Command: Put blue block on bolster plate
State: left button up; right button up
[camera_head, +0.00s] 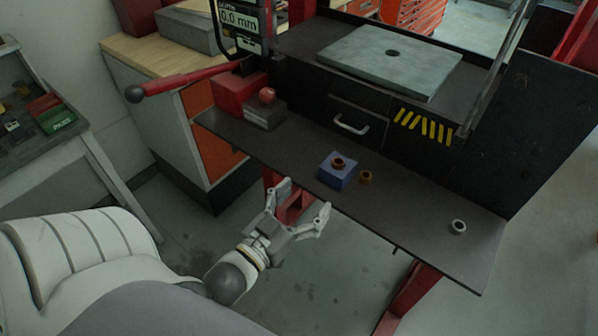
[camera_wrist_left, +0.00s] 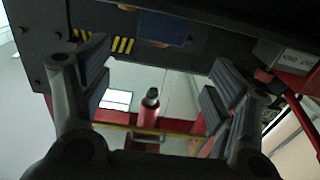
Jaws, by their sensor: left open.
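The blue block (camera_head: 337,177) sits on the dark front shelf in the head view, with a copper-coloured ring (camera_head: 338,163) on its top. The blue block (camera_wrist_left: 162,28) also shows near the top of the left wrist view. The bolster plate (camera_head: 375,75) is the pale grey slab with a central hole, higher up on the press bed behind the shelf. My left gripper (camera_head: 304,200) is open and empty, just off the shelf's front edge, apart from the block. Its spread fingers (camera_wrist_left: 160,68) show in the left wrist view. My right gripper is not in view.
On the dark shelf (camera_head: 425,222), a brass ring (camera_head: 365,177) lies beside the block and a grey ring (camera_head: 457,227) lies far right. A red lever (camera_head: 190,80) and a red box (camera_head: 238,92) stand left. A drawer handle (camera_head: 350,125) sits behind the block.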

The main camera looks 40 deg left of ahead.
pick_arm(q)
jog(key=shift+s, duration=0.75)
jog(key=s+d+f+g, duration=0.1)
jog(key=s+f+g, duration=0.15)
jog(key=f, duration=0.85)
jog(key=s+f+g, duration=0.1)
jog(key=f+g, duration=0.2)
jog(key=f, duration=0.9)
jog(key=s+d+f+g, duration=0.1)
jog(key=s+f+g, duration=0.1)
jog(key=f, duration=0.9)
jog(key=s+f+m+g, duration=0.1)
jog(key=s+f+g, duration=0.4)
jog(key=s+f, duration=0.5)
notch_tip(320, 180, down, 4)
jog(key=shift+s+d+r, duration=0.1)
jog(key=shift+s+d, duration=0.25)
jog(key=shift+s, duration=0.05)
jog(key=s+f+g, duration=0.1)
jog(key=s+f, duration=0.1)
jog(key=s, duration=0.2)
jog(key=s+a+f+g, duration=0.1)
jog(key=s+f+g, duration=0.1)
jog(key=s, duration=0.3)
jog(key=s+f+m+g, duration=0.1)
jog(key=s+f, duration=0.2)
jog(key=s, duration=0.2)
jog(key=shift+a+f+g+y, duration=0.2)
jog(key=shift+f+g+y, duration=0.05)
jog(key=shift+f+y, duration=0.1)
